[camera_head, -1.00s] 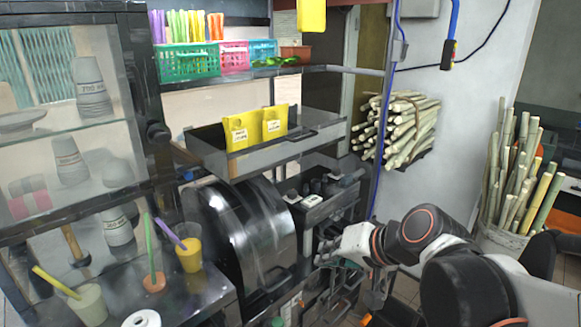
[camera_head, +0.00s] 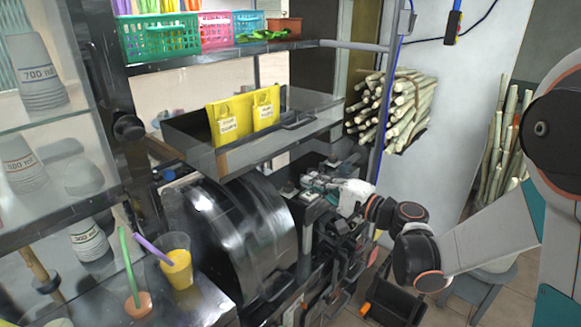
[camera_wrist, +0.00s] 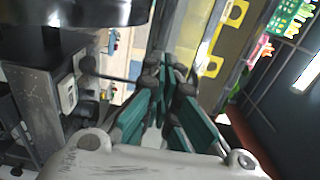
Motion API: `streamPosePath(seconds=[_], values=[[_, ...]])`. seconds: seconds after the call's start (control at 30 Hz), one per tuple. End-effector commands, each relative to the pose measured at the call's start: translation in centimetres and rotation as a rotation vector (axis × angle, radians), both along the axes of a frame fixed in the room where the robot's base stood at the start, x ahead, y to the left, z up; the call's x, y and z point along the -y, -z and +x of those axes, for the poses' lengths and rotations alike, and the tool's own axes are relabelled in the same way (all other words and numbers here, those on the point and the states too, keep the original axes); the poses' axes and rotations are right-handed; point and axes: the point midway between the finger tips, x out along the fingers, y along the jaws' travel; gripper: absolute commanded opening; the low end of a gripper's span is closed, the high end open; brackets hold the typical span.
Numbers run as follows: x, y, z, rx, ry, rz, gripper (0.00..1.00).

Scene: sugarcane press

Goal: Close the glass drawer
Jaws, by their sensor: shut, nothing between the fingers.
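The drawer I take for the glass drawer (camera_head: 245,152) is a shallow tray with a grey front and a dark handle (camera_head: 298,121). It sits below the shelf of baskets and looks pulled out. Two yellow bags (camera_head: 243,114) stand in it. My gripper (camera_head: 306,180) is shut and empty, below and to the right of the drawer front in the head view, beyond the black drum. In the wrist view my gripper (camera_wrist: 168,72) points along a grey bar with the yellow bags (camera_wrist: 228,22) beyond it. I cannot tell whether it touches the drawer.
A shiny black drum (camera_head: 245,235) stands below the drawer. Glass shelves with stacked cups (camera_head: 38,72) are at left, and a drink cup (camera_head: 177,268) stands on the counter. Cane bundles (camera_head: 390,108) hang on the wall at right. Baskets (camera_head: 160,37) line the shelf above.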

Motion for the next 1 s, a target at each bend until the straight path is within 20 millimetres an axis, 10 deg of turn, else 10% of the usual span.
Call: streamPosePath(seconds=[1.0], values=[[-10.9, 0.0, 8.4, 0.0, -0.001, -0.001, 0.0]])
